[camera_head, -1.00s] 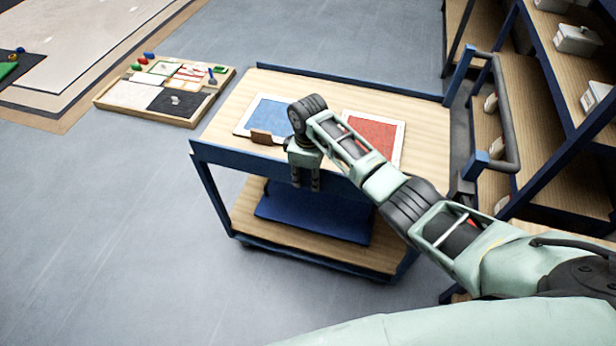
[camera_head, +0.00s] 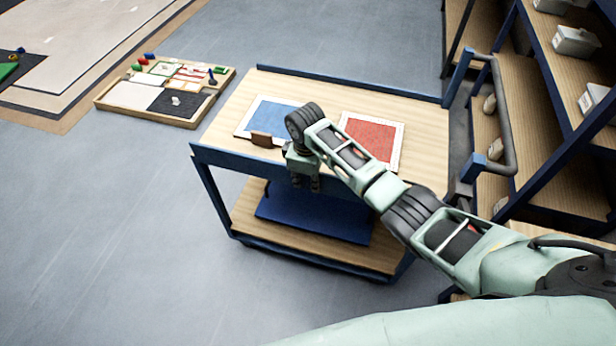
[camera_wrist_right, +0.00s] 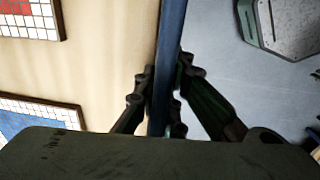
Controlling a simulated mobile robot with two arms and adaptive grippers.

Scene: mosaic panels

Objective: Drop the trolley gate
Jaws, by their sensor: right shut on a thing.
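The trolley (camera_head: 425,135) has a wooden top and blue edges. Its gate, the blue panel along the near edge (camera_head: 225,155), stands upright there, partly hidden behind my arm. My right gripper (camera_head: 306,184) points down over this near edge. In the right wrist view the gripper (camera_wrist_right: 165,80) has one finger on each side of the blue gate (camera_wrist_right: 170,40), shut on its edge. My left gripper is not in view.
A blue mosaic panel (camera_head: 268,114) and a red one (camera_head: 371,136) lie on the trolley top. A blue panel (camera_head: 310,216) is below, above the lower shelf. Shelving (camera_head: 540,125) stands close on the right. Floor on the left is clear up to a wooden tray (camera_head: 133,95).

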